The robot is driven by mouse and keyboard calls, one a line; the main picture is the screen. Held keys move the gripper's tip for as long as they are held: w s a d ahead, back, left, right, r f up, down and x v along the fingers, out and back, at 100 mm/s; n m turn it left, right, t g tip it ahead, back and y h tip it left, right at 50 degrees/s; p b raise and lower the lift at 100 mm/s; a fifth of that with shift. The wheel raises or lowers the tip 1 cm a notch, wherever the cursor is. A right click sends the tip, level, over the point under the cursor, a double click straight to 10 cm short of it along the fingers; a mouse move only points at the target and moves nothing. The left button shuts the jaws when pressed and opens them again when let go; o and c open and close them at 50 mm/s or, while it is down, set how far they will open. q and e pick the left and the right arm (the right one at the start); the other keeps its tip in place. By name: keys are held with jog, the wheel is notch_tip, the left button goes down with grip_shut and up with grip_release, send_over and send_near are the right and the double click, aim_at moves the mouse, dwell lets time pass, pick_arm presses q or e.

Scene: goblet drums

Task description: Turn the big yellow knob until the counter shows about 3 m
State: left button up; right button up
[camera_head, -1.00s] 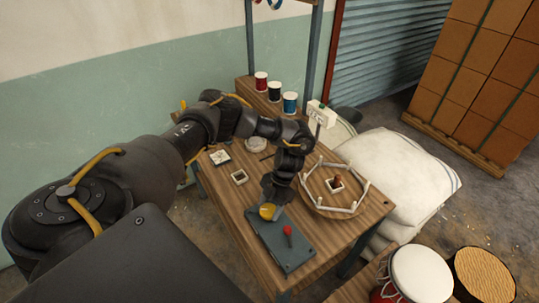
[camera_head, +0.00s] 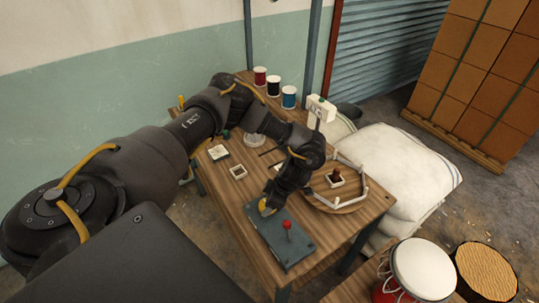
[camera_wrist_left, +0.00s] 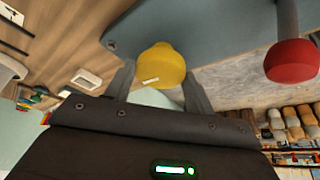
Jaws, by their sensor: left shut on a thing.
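The big yellow knob (camera_head: 264,209) sits on a blue-grey plate (camera_head: 285,252) on the wooden table. It also shows in the left wrist view (camera_wrist_left: 162,66), with a small pale mark on its side. My left gripper (camera_wrist_left: 160,76) is shut on the knob, one finger on each side, and partly hides it in the head view. A small white box (camera_head: 321,107) on a post at the table's back right may be the counter; no reading can be made out. My right gripper is not in view.
A red-topped lever (camera_head: 287,225) rises from the plate close to my gripper. A round wooden board with white pegs (camera_head: 352,190) stands just right of my wrist. Spools (camera_head: 289,96) stand at the back. Drums (camera_head: 421,270) are at the lower right.

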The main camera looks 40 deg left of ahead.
pick_arm(q)
jog(key=m+t, duration=0.1)
jog(key=m, duration=0.1)
jog(key=m+t+b, duration=0.1)
jog(key=m, duration=0.2)
jog(key=shift+s+f, duration=0.1)
jog(key=shift+s, duration=0.1)
jog(key=shift+b, duration=0.3)
jog(key=o, duration=1)
jog(key=shift+c, duration=0.2)
jog(key=shift+r, duration=0.2)
jog(key=b+v, duration=0.1)
jog(key=v, duration=0.9)
jog(key=shift+d+r, duration=0.25)
jog(key=shift+f, duration=0.1)
